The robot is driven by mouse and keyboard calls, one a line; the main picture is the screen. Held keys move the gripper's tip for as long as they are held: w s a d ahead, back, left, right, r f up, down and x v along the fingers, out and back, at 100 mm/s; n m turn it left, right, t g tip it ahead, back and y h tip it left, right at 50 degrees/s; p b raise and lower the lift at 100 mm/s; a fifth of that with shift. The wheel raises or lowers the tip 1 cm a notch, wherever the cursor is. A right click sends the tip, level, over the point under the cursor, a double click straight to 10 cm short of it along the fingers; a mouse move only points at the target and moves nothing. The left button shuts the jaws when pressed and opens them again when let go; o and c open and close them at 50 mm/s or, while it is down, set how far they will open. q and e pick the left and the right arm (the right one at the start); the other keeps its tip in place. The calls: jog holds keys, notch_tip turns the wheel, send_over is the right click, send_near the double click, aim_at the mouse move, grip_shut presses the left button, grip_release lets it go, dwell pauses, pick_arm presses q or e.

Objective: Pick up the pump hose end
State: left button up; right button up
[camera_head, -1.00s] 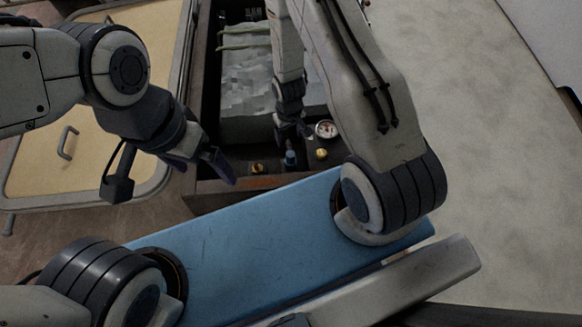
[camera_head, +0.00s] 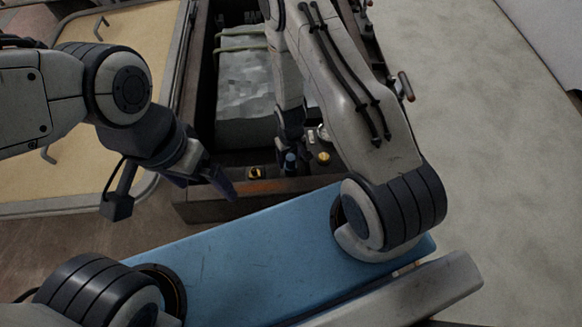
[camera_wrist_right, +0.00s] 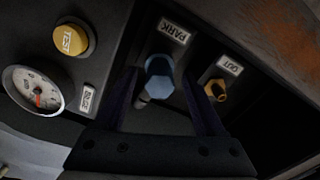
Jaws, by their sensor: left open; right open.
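The pump hose end appears as a blue six-sided piece (camera_wrist_right: 159,77) at the PARK label in the right wrist view. In the head view it is a small blue spot (camera_head: 291,163) inside the front of the dark box. My right gripper (camera_wrist_right: 160,90) is open, with one finger on each side of the blue piece. Whether the fingers touch it, I cannot tell. In the head view the right gripper (camera_head: 290,145) points down into the box. The hose behind the blue piece is mostly hidden.
A brass OUT fitting (camera_wrist_right: 216,90) sits right of the blue piece in the wrist view. A yellow TEST button (camera_wrist_right: 72,40) and a round gauge (camera_wrist_right: 38,91) are left. The box's rusty front wall (camera_head: 270,187) is close.

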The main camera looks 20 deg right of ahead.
jog(key=shift+f, duration=0.3)
grip_shut()
jog(key=shift+r, duration=0.15)
